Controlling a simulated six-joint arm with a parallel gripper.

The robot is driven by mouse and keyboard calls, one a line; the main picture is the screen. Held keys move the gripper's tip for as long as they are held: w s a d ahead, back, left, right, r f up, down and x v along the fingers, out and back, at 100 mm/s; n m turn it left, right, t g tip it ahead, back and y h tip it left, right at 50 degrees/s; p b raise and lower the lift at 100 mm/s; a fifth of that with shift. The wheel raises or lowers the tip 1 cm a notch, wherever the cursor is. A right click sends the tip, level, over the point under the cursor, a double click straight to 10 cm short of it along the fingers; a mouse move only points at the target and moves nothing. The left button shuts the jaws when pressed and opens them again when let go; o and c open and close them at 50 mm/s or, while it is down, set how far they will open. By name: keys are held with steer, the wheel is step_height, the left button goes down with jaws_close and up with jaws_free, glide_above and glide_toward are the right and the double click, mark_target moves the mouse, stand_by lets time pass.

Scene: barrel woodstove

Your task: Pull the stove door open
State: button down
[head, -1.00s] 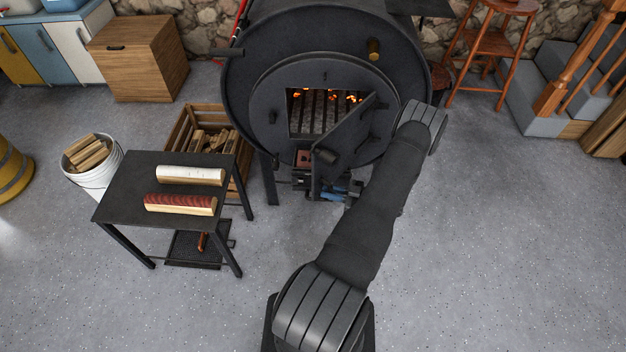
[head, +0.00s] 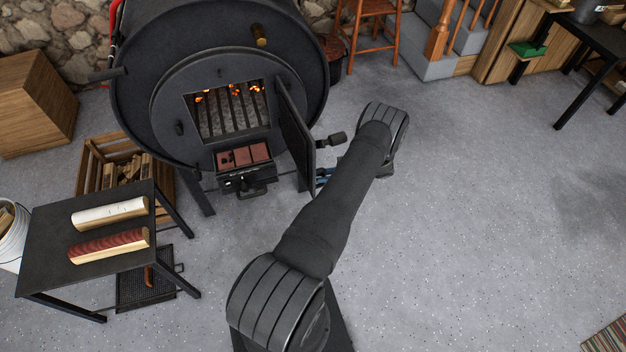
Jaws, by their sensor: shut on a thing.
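The stove door (head: 296,138) is a dark metal plate hinged on the right side of the square firebox opening. It stands wide open, seen almost edge-on and jutting out toward me. Its dark handle (head: 335,138) sticks out to the right from the door's outer face. My gripper (head: 322,178) is low beside the door's outer side, shut on the handle. Only a small blue and dark part of it shows between the door and my arm; its fingertips and the grip itself are hidden. The barrel stove (head: 150,85) shows glowing embers behind its grate bars.
A black table (head: 55,235) at left holds a white-barked log (head: 108,212) and a red-barked log (head: 108,243). A wooden crate (head: 90,160) stands behind it.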

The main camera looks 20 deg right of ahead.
steer(key=shift+w+d+n+g, duration=0.2)
steer(key=shift+w+d+g, duration=0.1)
steer(key=shift+d, duration=0.2)
steer(key=shift+w+d+n+g, duration=0.2)
steer(key=shift+w+d+g, duration=0.1)
steer(key=shift+d, duration=0.2)
steer(key=c, duration=1.8)
jaws_free()
steer(key=shift+o, duration=0.2)
steer(key=shift+s, duration=0.15)
steer(key=shift+a, duration=0.1)
steer(key=shift+s+a, duration=0.15)
steer(key=shift+a, duration=0.1)
